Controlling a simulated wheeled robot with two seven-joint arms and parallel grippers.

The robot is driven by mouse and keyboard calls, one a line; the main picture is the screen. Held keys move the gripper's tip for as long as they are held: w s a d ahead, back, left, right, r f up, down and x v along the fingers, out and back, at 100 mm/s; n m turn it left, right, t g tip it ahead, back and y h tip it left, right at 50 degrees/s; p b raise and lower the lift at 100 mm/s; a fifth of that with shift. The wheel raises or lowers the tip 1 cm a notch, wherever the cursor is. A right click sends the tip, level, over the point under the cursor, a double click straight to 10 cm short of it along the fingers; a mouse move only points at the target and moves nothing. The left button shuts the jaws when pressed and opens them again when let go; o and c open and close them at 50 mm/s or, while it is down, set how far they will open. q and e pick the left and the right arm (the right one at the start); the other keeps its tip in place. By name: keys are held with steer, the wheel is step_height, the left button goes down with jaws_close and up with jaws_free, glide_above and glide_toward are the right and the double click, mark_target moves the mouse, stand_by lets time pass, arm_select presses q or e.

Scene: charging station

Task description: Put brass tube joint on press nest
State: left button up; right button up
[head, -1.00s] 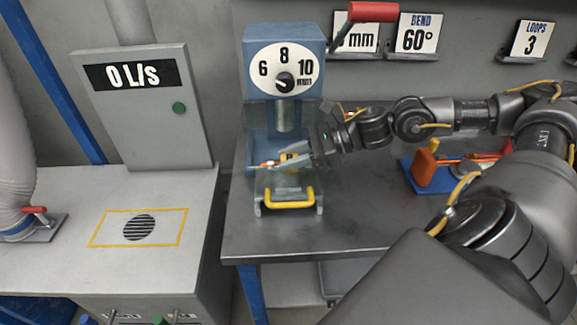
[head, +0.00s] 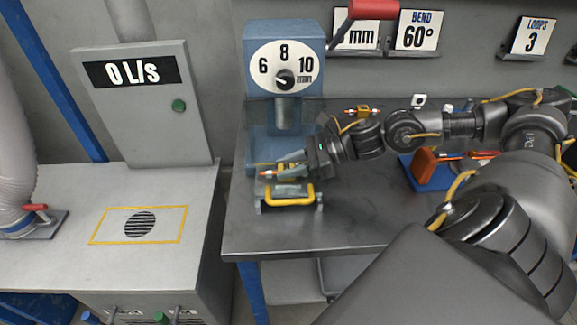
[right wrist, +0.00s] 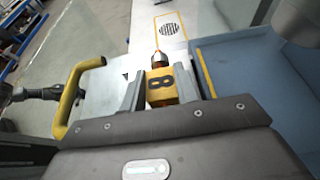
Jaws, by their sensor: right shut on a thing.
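My right gripper (head: 288,170) is shut on the brass tube joint (right wrist: 161,88), a brass block marked 8 with a grey collar and orange tip. The joint lies level between the two fingers, its tip pointing left in the head view. My left gripper is not in view.
The blue press (head: 257,45) has a 6-8-10 mm dial. Another brass piece with an orange tip (head: 363,111) is behind my arm. A blue stand with an orange tool (head: 425,168) is to the right. The front of the metal table (head: 345,225) is clear.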

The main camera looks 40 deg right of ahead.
steer(key=o, duration=0.9)
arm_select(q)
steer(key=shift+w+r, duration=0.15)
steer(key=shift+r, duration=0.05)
arm_select(e)
steer(key=shift+o, duration=0.5)
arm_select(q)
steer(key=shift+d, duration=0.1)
arm_select(e)
steer(key=shift+r, duration=0.15)
steer(key=shift+d, duration=0.1)
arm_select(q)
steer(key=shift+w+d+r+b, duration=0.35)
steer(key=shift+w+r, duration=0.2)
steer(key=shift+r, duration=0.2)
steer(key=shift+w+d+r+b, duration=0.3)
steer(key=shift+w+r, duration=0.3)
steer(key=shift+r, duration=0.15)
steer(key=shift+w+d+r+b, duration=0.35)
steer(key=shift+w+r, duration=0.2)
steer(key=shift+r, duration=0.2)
arm_select(e)
steer(key=v, duration=1.2)
